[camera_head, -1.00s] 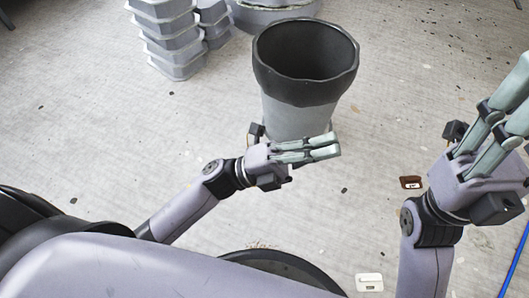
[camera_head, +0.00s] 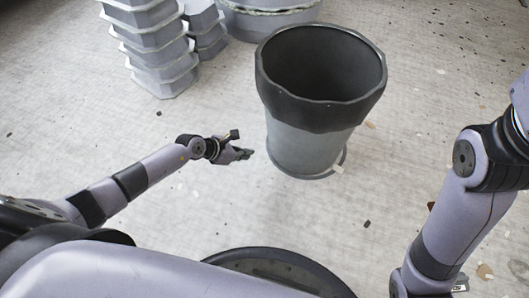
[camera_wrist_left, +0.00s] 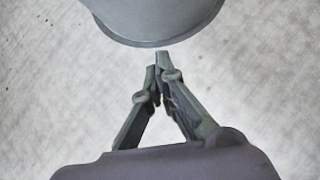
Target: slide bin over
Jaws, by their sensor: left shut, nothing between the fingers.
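The bin (camera_head: 308,148) stands upright on the floor in the head view, grey below with a wide dark band and open top. My left gripper (camera_head: 247,154) is low at the bin's left side, shut and empty, with its fingertips pointing at the lower wall. In the left wrist view the bin's bottom edge (camera_wrist_left: 155,42) is just ahead of the closed fingertips (camera_wrist_left: 157,62); a small gap seems to show, but I cannot tell touch for sure. My right arm stands at the right edge of the head view, its gripper out of the picture.
A stack of grey octagonal tubs (camera_head: 160,50) stands at the upper left, with a shorter stack (camera_head: 205,30) beside it. A round grey mould (camera_head: 262,22) lies behind the bin. The floor in front and to the right is mostly clear, with small scraps.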

